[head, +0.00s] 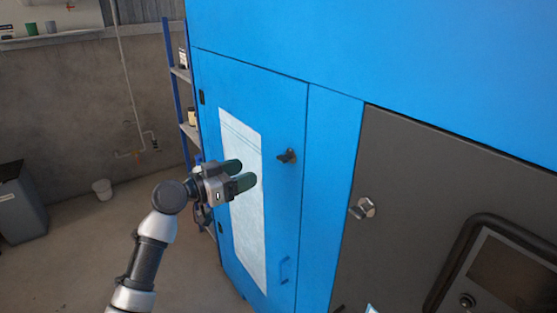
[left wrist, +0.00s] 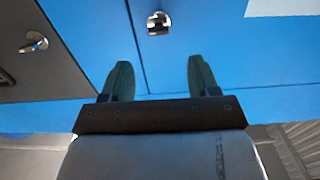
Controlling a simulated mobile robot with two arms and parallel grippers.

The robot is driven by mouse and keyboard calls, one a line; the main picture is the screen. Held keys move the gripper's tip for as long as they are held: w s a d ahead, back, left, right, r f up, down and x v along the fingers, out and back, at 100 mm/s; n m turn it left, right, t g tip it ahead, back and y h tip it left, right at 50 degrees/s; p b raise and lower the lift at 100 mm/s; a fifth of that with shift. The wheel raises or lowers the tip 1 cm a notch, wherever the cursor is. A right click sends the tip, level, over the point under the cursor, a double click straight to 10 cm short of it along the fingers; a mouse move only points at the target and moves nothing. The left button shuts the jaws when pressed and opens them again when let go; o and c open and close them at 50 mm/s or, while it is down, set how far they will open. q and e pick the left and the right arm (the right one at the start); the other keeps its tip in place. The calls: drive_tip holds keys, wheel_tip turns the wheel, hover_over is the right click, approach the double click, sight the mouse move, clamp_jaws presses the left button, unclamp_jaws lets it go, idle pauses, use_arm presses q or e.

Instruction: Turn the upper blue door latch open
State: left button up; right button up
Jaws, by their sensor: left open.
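The upper latch (head: 287,157) on the blue door (head: 284,205) is a small dark knob near the door's right edge. It also shows in the left wrist view, where the latch (left wrist: 158,23) is at the top, roughly in line with the gap between my fingers. My left gripper (head: 246,173) is open and empty, with dark green fingers. In the head view it is left of the latch, in front of the white panel. In the left wrist view the fingers (left wrist: 160,76) are apart and clear of the latch. My right gripper is not in view.
A grey panel (head: 440,180) with a metallic latch (head: 362,208) adjoins on the right. A blue shelf rack (head: 181,75) stands behind at left.

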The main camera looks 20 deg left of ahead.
sight(279, 160)
use_arm(q)
drive_tip(key=p+x, duration=0.1)
drive_tip(key=x, duration=0.2)
drive_tip(key=p+x, duration=0.1)
drive_tip(key=x, duration=0.2)
drive_tip(key=p+x, duration=0.2)
drive_tip(key=x, duration=0.1)
drive_tip(key=shift+w+d+r, duration=0.15)
drive_tip(key=shift+d+r, duration=0.1)
drive_tip(key=shift+w+d+f, duration=0.15)
drive_tip(key=shift+w+d, duration=0.25)
drive_tip(key=shift+w, duration=0.05)
drive_tip(key=shift+c, duration=0.7)
drive_tip(key=c, duration=0.8)
